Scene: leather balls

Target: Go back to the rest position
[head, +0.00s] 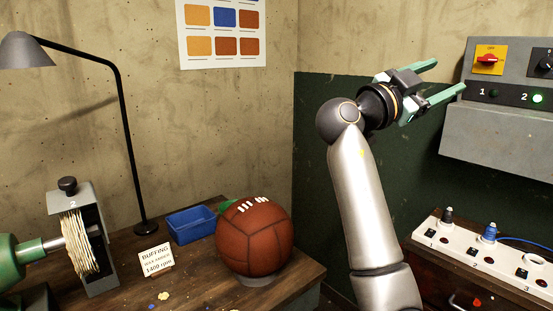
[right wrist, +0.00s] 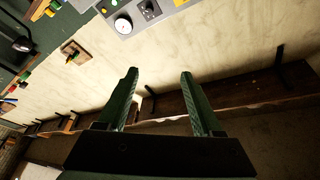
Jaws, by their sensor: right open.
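My right gripper (head: 447,78) is raised at the upper right of the head view, at the end of my silver arm. Its two green fingers are spread apart with nothing between them. They point right toward the grey control box (head: 500,140); the lower fingertip appears at the box's left edge, and I cannot tell the gap. In the right wrist view the open fingers (right wrist: 158,74) also show empty. The reddish-brown leather ball (head: 254,238) with white lacing sits on a low round support on the wooden bench, well left of this gripper. My left gripper is not in view.
A blue tray (head: 191,225), a buffing sign (head: 154,262), a black lamp (head: 125,120) and a buffing wheel (head: 76,245) stand on the bench. A white socket strip (head: 477,252) with plugs lies below the control box, which has a red switch (head: 487,59) and lit green lamp (head: 537,98).

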